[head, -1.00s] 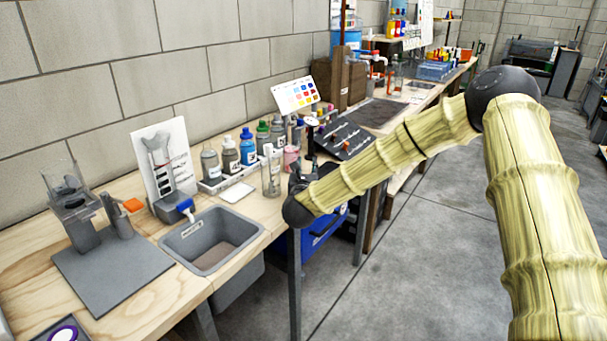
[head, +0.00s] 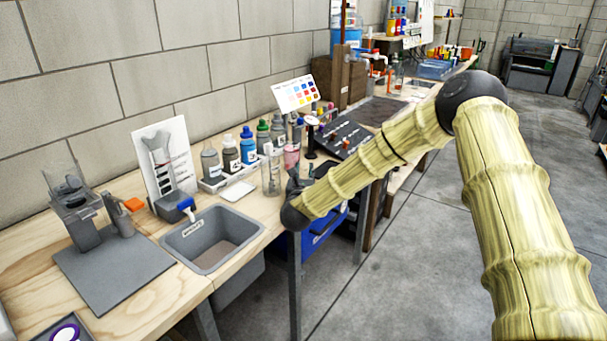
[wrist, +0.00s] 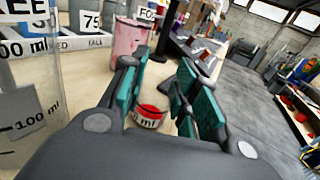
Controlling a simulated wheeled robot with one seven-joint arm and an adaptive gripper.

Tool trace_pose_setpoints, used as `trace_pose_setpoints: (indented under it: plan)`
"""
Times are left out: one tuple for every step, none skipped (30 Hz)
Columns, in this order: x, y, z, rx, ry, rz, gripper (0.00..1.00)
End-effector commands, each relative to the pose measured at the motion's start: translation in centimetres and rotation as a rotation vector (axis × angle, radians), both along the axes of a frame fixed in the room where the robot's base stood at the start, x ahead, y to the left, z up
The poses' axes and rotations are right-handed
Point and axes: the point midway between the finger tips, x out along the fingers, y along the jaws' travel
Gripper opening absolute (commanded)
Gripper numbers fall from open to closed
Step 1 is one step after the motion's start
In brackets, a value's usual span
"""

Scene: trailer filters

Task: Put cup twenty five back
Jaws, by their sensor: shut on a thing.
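A small cup with a red band and a label ending in "ml" (wrist: 149,115) sits between the teal-padded fingers of my gripper (wrist: 160,100) in the wrist view. My gripper is shut on it. The cup's full number is not readable. In the head view my gripper (head: 304,178) is at the bench's front edge, right of the clear measuring vessel (head: 271,172), and the cup in it cannot be made out. A pink cup (wrist: 129,42) stands on the bench beyond the fingers in the wrist view.
A rack of labelled bottles (head: 228,180) stands behind a white pad (head: 238,192). A grey sink (head: 212,238) is to the left. A dark sloped tool board (head: 342,138) lies to the right. The clear vessel (wrist: 30,100) is close on the wrist view's left.

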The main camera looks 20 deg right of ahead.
Motion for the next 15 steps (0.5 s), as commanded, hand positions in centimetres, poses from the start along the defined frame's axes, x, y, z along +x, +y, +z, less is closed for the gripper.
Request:
trace_pose_setpoints:
  plan:
    - [-0.01,-0.03,-0.3,0.0,0.0,0.0,0.07]
    - [-0.02,-0.04,-0.35,0.0,0.0,0.0,0.07]
    - [-0.01,-0.02,-0.2,0.0,0.0,0.0,0.36]
    - [-0.01,-0.03,-0.18,0.0,0.0,0.0,0.41]
    - [-0.01,-0.03,-0.18,0.0,0.0,0.0,0.46]
    - [-0.01,-0.03,-0.18,0.0,0.0,0.0,0.52]
    - [-0.01,-0.03,-0.18,0.0,0.0,0.0,0.52]
    - [-0.01,-0.03,-0.18,0.0,0.0,0.0,0.52]
    - [-0.01,-0.02,-0.17,0.0,0.0,0.0,0.52]
    - [-0.01,-0.02,-0.17,0.0,0.0,0.0,0.52]
    - [-0.01,-0.02,-0.17,0.0,0.0,0.0,0.52]
    - [-0.01,-0.02,-0.17,0.0,0.0,0.0,0.52]
    - [-0.01,-0.02,-0.17,0.0,0.0,0.0,0.52]
    - [-0.01,-0.02,-0.16,0.0,0.0,0.0,0.52]
    - [-0.01,-0.02,-0.13,0.0,0.0,0.0,0.52]
